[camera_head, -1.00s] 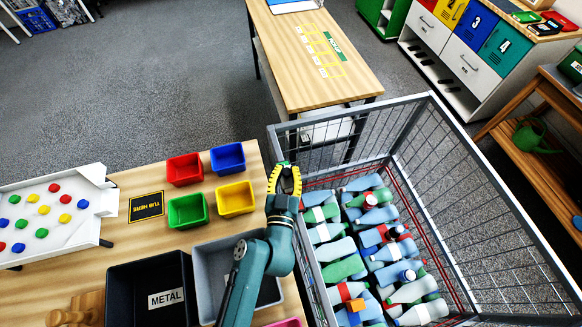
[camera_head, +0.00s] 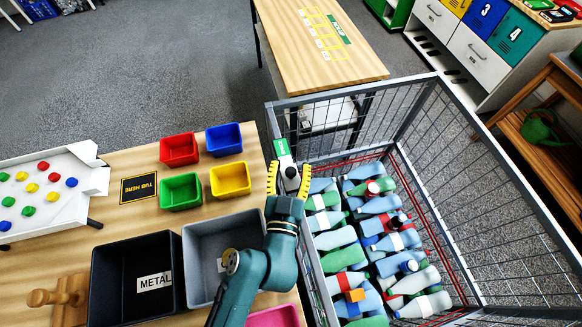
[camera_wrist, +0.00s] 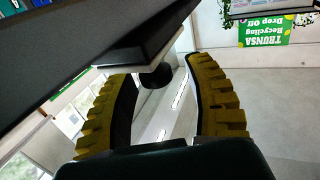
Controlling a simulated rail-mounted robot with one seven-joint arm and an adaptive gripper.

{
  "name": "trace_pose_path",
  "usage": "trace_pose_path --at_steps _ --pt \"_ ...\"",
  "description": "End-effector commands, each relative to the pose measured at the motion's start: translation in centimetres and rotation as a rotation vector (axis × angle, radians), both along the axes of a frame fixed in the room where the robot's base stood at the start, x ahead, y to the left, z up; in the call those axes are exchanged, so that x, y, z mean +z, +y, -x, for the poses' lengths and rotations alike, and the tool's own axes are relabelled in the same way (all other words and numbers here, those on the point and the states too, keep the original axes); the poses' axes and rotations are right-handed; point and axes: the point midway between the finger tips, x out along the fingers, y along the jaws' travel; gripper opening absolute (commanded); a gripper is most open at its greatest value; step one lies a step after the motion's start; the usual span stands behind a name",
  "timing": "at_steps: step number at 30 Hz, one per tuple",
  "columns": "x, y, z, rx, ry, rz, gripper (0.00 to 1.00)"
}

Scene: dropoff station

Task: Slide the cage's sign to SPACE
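The wire cage (camera_head: 459,98) full of bottles stands at the right in the head view. On its left rim is the sign, a small pale plate with a green label (camera_head: 282,147); I cannot read the wording. My gripper (camera_head: 289,180) is at the near end of the sign, with its yellow fingers spread. In the wrist view my gripper (camera_wrist: 165,85) is open, with a dark round knob (camera_wrist: 157,76) between the fingers, under a dark bar and a pale plate. Gaps show on both sides of the knob.
Left of the cage is a wooden table with small coloured bins (camera_head: 230,179), a black METAL bin (camera_head: 137,252), a grey bin (camera_head: 201,237) and a white tray of coloured pieces (camera_head: 83,160). Another table (camera_head: 290,70) stands behind the cage.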

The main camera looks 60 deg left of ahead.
Motion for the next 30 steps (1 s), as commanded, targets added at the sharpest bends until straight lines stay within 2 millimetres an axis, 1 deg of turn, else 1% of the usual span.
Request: trace_pose_path --at_steps 5,8,11,18,21,25,30 --pt "-0.3 -0.1 0.1 0.0 0.004 0.003 0.53" --pt "-0.4 -0.6 0.5 -0.001 0.007 0.005 0.53" --pt "-0.5 -2.0 1.6 -0.003 0.009 0.006 0.53" --pt "-0.4 -6.8 5.7 -0.009 0.008 0.003 0.53" --pt "-0.4 -8.1 6.8 -0.007 0.008 0.003 0.53" --pt "-0.2 -8.9 7.7 -0.003 0.003 0.002 0.53" --pt "-0.2 -9.1 8.0 0.0 0.002 0.001 0.53"
